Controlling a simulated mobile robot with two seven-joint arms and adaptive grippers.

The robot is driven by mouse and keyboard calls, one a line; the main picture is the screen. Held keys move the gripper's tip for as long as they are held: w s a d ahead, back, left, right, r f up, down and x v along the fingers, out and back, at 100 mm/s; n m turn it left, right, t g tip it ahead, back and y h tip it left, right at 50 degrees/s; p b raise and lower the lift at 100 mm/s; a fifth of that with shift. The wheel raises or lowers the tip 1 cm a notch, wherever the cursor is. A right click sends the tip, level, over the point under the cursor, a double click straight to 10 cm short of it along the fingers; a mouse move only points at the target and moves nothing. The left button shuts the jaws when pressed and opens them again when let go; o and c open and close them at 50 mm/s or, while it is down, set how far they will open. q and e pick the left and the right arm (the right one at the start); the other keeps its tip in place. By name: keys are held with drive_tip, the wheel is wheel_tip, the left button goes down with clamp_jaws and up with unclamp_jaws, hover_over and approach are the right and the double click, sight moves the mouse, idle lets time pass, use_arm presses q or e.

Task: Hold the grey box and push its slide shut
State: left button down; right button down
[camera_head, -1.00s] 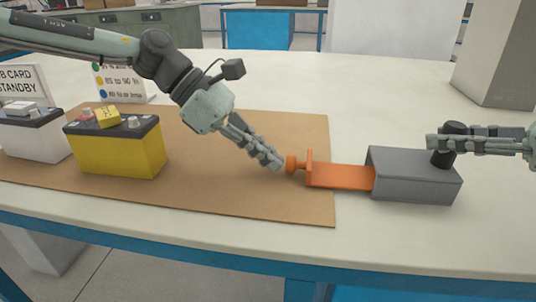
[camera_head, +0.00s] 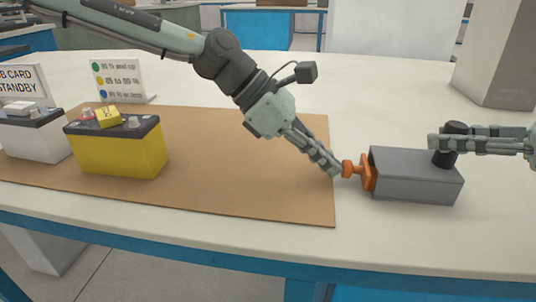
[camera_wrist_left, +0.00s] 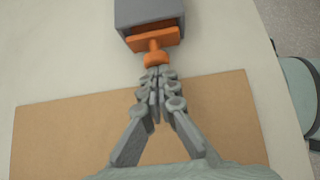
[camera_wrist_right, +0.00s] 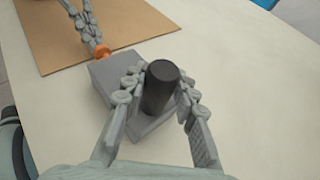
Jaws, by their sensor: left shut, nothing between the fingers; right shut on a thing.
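The grey box (camera_head: 415,180) sits on the white table, right of the brown mat. The orange slide (camera_head: 367,172) is at the box's left end, its end plate up against or very near the box, its knob facing left. My left gripper (camera_head: 335,172) is shut and empty, its tips at the knob; the left wrist view shows the tips (camera_wrist_left: 157,72) against or just short of the knob (camera_wrist_left: 155,57). My right gripper (camera_head: 440,143) is shut on the black post (camera_head: 453,145) on top of the box; the right wrist view shows the post (camera_wrist_right: 160,88) between its fingers.
A yellow battery (camera_head: 115,147) and a white battery (camera_head: 32,135) stand on the mat (camera_head: 230,190) at left. Two signs (camera_head: 118,80) stand behind them. The table front edge is below the box; the table behind the box is clear.

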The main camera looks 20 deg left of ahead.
use_arm(q)
drive_tip(key=shift+s+d, duration=0.1)
use_arm(e)
drive_tip(key=shift+s+a, duration=0.1)
drive_tip(key=shift+a, duration=0.15)
use_arm(q)
drive_tip(key=shift+a, duration=0.5)
drive_tip(key=a, duration=0.3)
drive_tip(key=shift+s+a, duration=0.15)
drive_tip(key=shift+s, duration=0.25)
use_arm(e)
drive_tip(key=shift+d, duration=0.15)
use_arm(q)
drive_tip(key=v, duration=0.9)
drive_tip(key=shift+a+r, duration=0.3)
use_arm(e)
drive_tip(key=c, duration=1.1)
unclamp_jaws()
drive_tip(key=v, duration=1.2)
drive_tip(key=shift+f, duration=0.1)
